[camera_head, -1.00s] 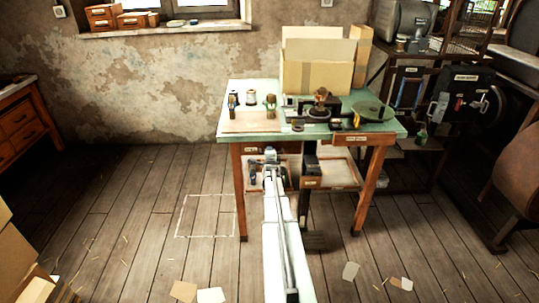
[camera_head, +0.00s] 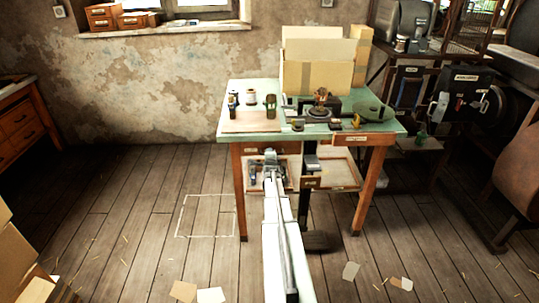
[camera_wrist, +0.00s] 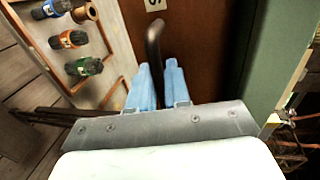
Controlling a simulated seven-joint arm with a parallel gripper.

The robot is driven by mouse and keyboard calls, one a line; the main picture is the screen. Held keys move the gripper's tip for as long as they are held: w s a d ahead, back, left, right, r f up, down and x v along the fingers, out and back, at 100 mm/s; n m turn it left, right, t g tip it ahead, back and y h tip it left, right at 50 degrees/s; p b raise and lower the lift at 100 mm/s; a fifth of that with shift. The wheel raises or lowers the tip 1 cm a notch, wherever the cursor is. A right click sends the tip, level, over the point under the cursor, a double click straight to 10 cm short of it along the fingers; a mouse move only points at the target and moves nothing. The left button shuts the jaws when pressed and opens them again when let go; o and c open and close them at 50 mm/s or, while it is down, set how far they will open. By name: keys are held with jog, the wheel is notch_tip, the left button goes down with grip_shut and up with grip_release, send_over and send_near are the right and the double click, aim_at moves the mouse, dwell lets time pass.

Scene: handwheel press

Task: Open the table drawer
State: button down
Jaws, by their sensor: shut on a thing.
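The table (camera_head: 235,92) has a pale green top and brown wooden legs. The drawer is a brown wooden panel under the top; its front (camera_wrist: 205,45) fills the middle of the wrist view, beside the green table edge. A dark curved handle (camera_wrist: 153,38) stands out from that front, near a small pale label. My gripper (camera_wrist: 160,82) has its two blue fingers shut on the handle's near end. In the head view my gripper (camera_head: 271,160) is at the table's front, below the top's edge, and partly hides the drawer area.
An open shelf tray (camera_head: 340,175) hangs under the table's right side. A dark post and foot pedal (camera_head: 318,241) stand below. Tools and cardboard boxes (camera_head: 310,77) crowd the tabletop.

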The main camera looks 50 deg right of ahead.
jog(key=f+v, duration=0.2)
jog(key=v, duration=0.8)
jog(key=f+v, duration=0.2)
jog(key=v, duration=0.9)
jog(key=shift+s+a+f, duration=0.2)
jog(key=shift+s+a, duration=0.25)
jog(key=c, duration=1.3)
grip_release()
jog(key=shift+c, duration=0.2)
